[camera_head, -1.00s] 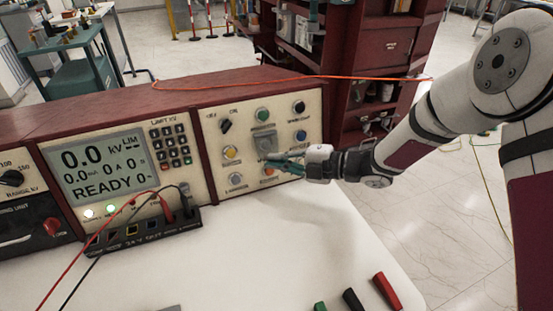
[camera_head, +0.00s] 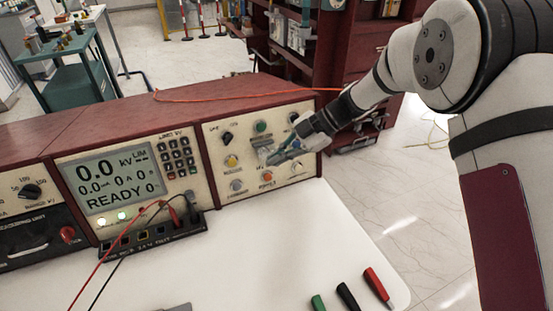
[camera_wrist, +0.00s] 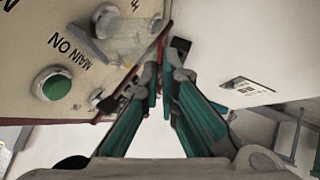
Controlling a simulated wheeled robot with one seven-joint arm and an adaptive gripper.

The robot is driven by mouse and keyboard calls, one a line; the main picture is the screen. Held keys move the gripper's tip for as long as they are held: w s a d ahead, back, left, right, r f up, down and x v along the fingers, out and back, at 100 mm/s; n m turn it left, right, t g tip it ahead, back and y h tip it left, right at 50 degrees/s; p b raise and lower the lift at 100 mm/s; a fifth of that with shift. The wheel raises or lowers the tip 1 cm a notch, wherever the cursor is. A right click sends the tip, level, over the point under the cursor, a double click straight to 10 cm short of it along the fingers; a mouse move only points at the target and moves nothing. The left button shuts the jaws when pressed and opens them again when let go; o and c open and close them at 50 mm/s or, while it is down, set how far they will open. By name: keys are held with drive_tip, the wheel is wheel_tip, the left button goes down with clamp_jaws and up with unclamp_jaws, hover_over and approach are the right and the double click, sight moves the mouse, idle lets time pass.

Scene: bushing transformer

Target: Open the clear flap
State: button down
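The clear flap (camera_head: 266,148) is a small translucent grey cover on the cream control panel (camera_head: 214,167), in the middle of its buttons and knobs. In the wrist view, a translucent grey piece (camera_wrist: 92,44) that looks like the flap stands out from the panel at upper left. My gripper (camera_head: 275,158) comes in from the upper right, its teal fingers in front of the panel at the flap's lower right. In the wrist view, my fingertips (camera_wrist: 160,82) have a narrow gap between them and hold nothing visible. Whether they touch the flap is unclear.
A green button (camera_wrist: 55,83) lies left of my fingers in the wrist view. An orange cable (camera_head: 240,97) runs over the console top. Red and black leads (camera_head: 125,228) hang at left. Several coloured handles (camera_head: 347,297) lie on the white worktop (camera_head: 270,250), otherwise clear near the panel.

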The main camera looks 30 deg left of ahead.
drive_tip(key=h, duration=0.1)
drive_tip(key=r+m+g+h+b, duration=0.1)
drive_tip(key=r+g+b, duration=0.1)
drive_tip(key=shift+w+a+m+h, duration=0.35)
drive_tip(key=shift+m+h, duration=0.05)
drive_tip(key=shift+w+a+r+m+g+h+b, duration=0.15)
drive_tip(key=shift+r+m+g+h+b, duration=0.2)
drive_tip(key=shift+b, duration=0.3)
drive_tip(key=shift+w+a+r+m+g+h+b, duration=0.15)
drive_tip(key=shift+r+m+g+h+b, duration=0.2)
drive_tip(key=shift+b, duration=0.3)
drive_tip(key=shift+s+r, duration=0.1)
drive_tip(key=shift+r, duration=0.05)
drive_tip(key=c, duration=1.8)
unclamp_jaws()
drive_tip(key=shift+c, duration=0.2)
wheel_tip(320, 180, up, 10)
